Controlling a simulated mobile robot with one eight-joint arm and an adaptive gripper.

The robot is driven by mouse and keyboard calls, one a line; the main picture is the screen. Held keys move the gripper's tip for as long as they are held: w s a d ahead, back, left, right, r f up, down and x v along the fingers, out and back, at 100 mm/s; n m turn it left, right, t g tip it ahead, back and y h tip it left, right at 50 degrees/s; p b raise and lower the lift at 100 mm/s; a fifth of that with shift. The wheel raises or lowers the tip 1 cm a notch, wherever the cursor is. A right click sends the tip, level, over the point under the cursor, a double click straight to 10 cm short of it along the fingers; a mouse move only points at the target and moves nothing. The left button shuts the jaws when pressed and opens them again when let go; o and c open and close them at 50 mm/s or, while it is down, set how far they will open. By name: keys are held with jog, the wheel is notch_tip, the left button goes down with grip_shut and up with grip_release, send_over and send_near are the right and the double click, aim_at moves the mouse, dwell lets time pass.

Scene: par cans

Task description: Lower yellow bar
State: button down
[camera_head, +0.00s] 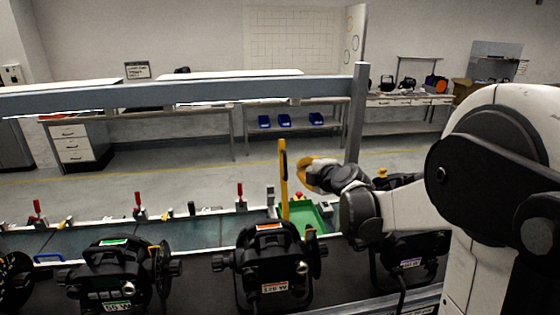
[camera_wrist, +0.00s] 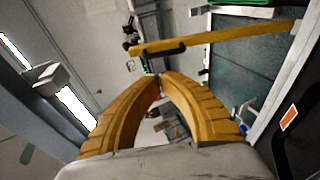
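The yellow bar (camera_head: 284,180) stands upright at the near side of the green tray in the head view. In the wrist view the yellow bar (camera_wrist: 225,37) runs across the upper right, with a dark handle-like piece along it. My gripper (camera_head: 303,174) is just right of the bar in the head view, apart from it as far as I can tell. In the wrist view the orange fingers of my gripper (camera_wrist: 161,76) curve together and their tips meet or nearly meet, with nothing held between them. The bar lies beyond the fingertips there.
Black par cans stand along the front, one (camera_head: 275,262) just below the bar and another (camera_head: 115,275) at left. A green tray (camera_head: 308,217) lies beside the bar. Red-handled clamps (camera_head: 240,196) line the bench. A grey beam (camera_head: 190,94) and post (camera_head: 357,115) stand behind.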

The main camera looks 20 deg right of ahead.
jog(key=b, duration=0.2)
send_near(280, 159)
jog(key=w+f, duration=0.2)
jog(key=shift+w+a+f, duration=0.1)
jog(key=shift+w+a, duration=0.2)
jog(key=shift+w, duration=0.1)
jog(key=shift+w+p, duration=0.25)
jog(key=shift+p, duration=0.05)
jog(key=w+f+g, duration=0.1)
jog(key=w, duration=0.2)
jog(key=w+d+f+g+p, duration=0.1)
jog(key=w, duration=0.2)
jog(key=w+d+f+g, duration=0.1)
jog(key=w, duration=0.2)
jog(key=shift+w+p, duration=0.35)
jog(key=d+x, duration=0.1)
jog(key=x, duration=0.9)
jog(key=shift+d, duration=0.4)
